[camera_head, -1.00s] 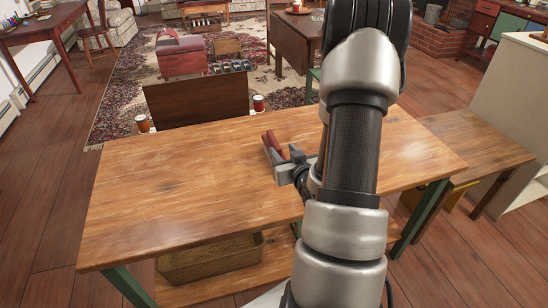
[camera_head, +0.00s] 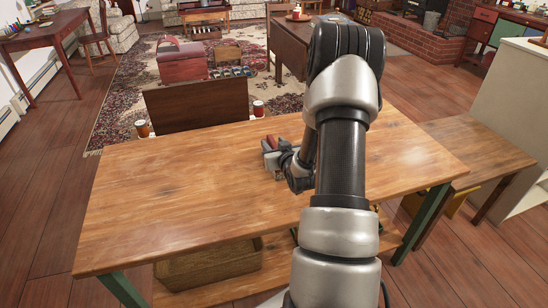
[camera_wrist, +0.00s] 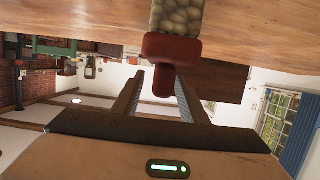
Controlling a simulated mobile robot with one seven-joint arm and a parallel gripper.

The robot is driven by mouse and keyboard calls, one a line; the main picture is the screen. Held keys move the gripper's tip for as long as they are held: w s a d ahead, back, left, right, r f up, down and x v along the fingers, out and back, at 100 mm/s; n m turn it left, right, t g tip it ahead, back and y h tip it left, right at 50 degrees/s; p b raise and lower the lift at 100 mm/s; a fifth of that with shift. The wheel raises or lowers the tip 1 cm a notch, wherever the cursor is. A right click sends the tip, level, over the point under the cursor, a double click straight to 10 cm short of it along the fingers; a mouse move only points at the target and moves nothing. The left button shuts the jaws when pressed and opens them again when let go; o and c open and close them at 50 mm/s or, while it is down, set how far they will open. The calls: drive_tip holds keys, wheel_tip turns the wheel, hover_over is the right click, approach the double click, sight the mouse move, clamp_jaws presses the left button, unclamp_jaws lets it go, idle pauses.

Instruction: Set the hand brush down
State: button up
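The hand brush shows in the wrist view as a dark red handle (camera_wrist: 163,84) with a wider red part and a pale, speckled bristle block above it in the picture. In the head view, a small red part of the brush (camera_head: 271,141) shows between the grey fingers of my gripper (camera_head: 275,150), over the far middle of the wooden table (camera_head: 190,200). My wrist hides part of the brush. I cannot tell whether the bristles touch the tabletop.
The tabletop left of my gripper is bare. A dark brown panel (camera_head: 198,104) stands beyond the far edge, with small jars (camera_head: 142,128) beside it. A lower bench (camera_head: 475,148) adjoins on the right.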

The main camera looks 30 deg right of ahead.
clamp_jaws()
